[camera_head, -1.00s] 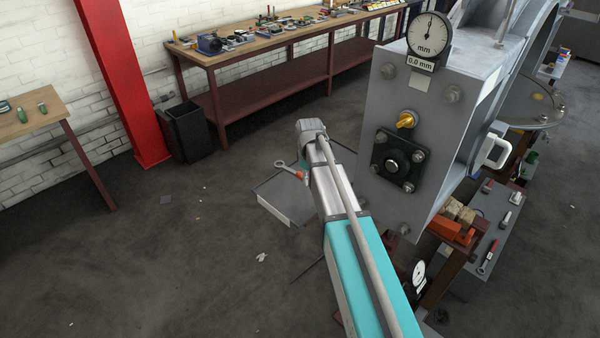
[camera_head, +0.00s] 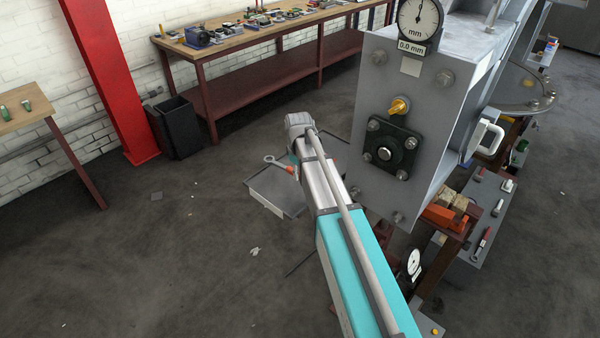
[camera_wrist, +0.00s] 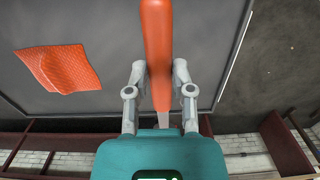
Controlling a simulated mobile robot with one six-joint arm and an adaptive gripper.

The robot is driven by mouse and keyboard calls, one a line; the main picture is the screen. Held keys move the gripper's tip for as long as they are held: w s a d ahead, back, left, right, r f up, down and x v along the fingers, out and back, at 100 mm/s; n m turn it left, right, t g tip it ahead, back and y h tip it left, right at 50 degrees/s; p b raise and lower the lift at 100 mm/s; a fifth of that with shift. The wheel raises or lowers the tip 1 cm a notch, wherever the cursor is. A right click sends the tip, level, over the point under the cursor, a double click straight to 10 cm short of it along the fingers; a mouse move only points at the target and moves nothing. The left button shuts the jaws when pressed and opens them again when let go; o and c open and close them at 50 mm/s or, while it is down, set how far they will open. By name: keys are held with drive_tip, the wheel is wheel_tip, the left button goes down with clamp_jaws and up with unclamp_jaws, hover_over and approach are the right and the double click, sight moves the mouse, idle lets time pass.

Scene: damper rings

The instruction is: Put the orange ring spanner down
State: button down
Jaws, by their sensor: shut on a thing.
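The orange ring spanner (camera_wrist: 156,40) is in my gripper (camera_wrist: 158,88); its orange handle runs between the two fingers, which are shut on it. In the head view, its grey ring end (camera_head: 270,160) sticks out left of my wrist, with a bit of the orange handle showing. The spanner appears to be above this top; I cannot tell the gap. My gripper is mostly hidden behind my arm in the head view.
An orange textured cloth (camera_wrist: 58,68) lies on the dark top, left of the spanner. A large grey machine with a dial gauge (camera_head: 419,20) stands close right of my arm. A black bin (camera_head: 178,128) and a long workbench (camera_head: 262,36) stand behind. Floor at left is open.

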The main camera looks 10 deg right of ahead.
drive_tip(key=shift+f+b, duration=2.1)
drive_tip(key=shift+f, duration=0.25)
drive_tip(key=c, duration=0.8)
unclamp_jaws()
drive_tip(key=o, duration=0.5)
drive_tip(key=shift+o, duration=0.2)
drive_tip(key=s+r+m+p, duration=0.3)
drive_tip(key=s, duration=0.7)
drive_tip(key=s+r+m+p, duration=0.3)
drive_tip(key=s+m, duration=0.1)
drive_tip(key=s, duration=0.6)
drive_tip(key=shift+s+r+p, duration=0.3)
drive_tip(key=shift+r+p, duration=0.1)
